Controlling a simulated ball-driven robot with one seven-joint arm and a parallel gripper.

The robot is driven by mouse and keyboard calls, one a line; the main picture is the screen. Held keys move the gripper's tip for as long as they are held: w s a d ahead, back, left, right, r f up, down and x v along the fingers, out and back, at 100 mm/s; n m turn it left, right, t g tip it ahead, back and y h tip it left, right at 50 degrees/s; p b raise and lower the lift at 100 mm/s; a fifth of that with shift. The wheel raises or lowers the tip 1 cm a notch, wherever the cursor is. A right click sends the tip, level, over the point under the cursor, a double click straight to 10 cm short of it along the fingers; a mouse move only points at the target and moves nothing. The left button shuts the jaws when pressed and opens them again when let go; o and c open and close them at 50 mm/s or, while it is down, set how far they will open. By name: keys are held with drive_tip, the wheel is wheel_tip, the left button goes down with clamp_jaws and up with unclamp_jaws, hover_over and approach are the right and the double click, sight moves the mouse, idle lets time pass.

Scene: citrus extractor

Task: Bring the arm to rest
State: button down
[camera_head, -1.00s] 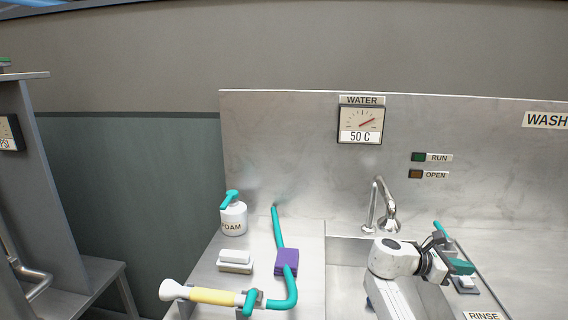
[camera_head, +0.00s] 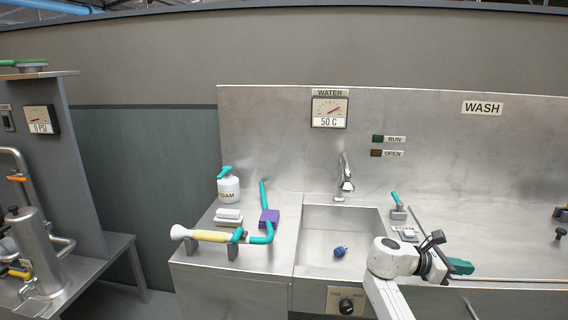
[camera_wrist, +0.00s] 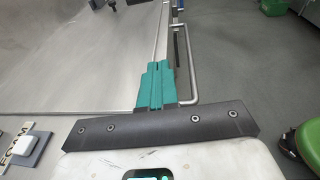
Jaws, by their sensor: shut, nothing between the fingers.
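My gripper (camera_head: 461,267) is at the lower right in the head view, at the front edge of the wash counter, on my white and black arm. Its teal fingers are together in the wrist view (camera_wrist: 156,86), with nothing between them. They show over the counter's front edge, near a metal bar handle (camera_wrist: 190,75). Whether they touch anything is not clear.
The sink (camera_head: 325,225) holds a small blue item (camera_head: 340,252). Left of it are a yellow-handled spray wand (camera_head: 210,236), a purple block (camera_head: 269,217) and a foam bottle (camera_head: 229,188). A green bin (camera_wrist: 274,6) stands beyond open floor.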

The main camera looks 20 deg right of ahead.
drive_tip(key=s+a+f+m+t+y+p, duration=0.1)
drive_tip(key=s+a+f+m+t+y, duration=0.25)
drive_tip(key=s+a+f, duration=0.4)
drive_tip(key=s+a+f+m+t+y+p, duration=0.1)
drive_tip(key=s+a+f+m+t+y, duration=0.3)
drive_tip(key=a+f, duration=0.65)
drive_tip(key=s+a+r+m+y, duration=0.1)
drive_tip(key=s+a+m+y, duration=0.5)
drive_tip(key=s+a, duration=0.8)
drive_tip(key=a+p, duration=0.1)
drive_tip(key=a, duration=0.3)
drive_tip(key=shift+s+a+r, duration=0.2)
drive_tip(key=shift+s+r, duration=0.1)
drive_tip(key=shift+s, duration=0.1)
